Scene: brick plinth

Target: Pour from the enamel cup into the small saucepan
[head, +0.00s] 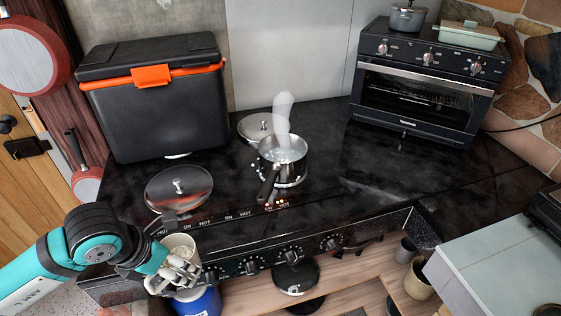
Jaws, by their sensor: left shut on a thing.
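The small saucepan (293,171) is shiny metal with a black handle pointing to the front left. It stands on the black cooktop, and a pale whitish plume rises over it. A cream cup, the enamel cup (179,241), is at the cooktop's front left edge, in my left gripper (178,270). The gripper is shut on the cup, and its fingers cover the cup's lower part. The cup looks about upright, mouth up, to the lower left of the saucepan and apart from it. Its contents cannot be made out. My right gripper is not in view.
Another lid (256,127) lies behind the saucepan. A black cooler box (150,110) stands back left, a toaster oven (425,90) back right. The cooktop right of the saucepan is clear.

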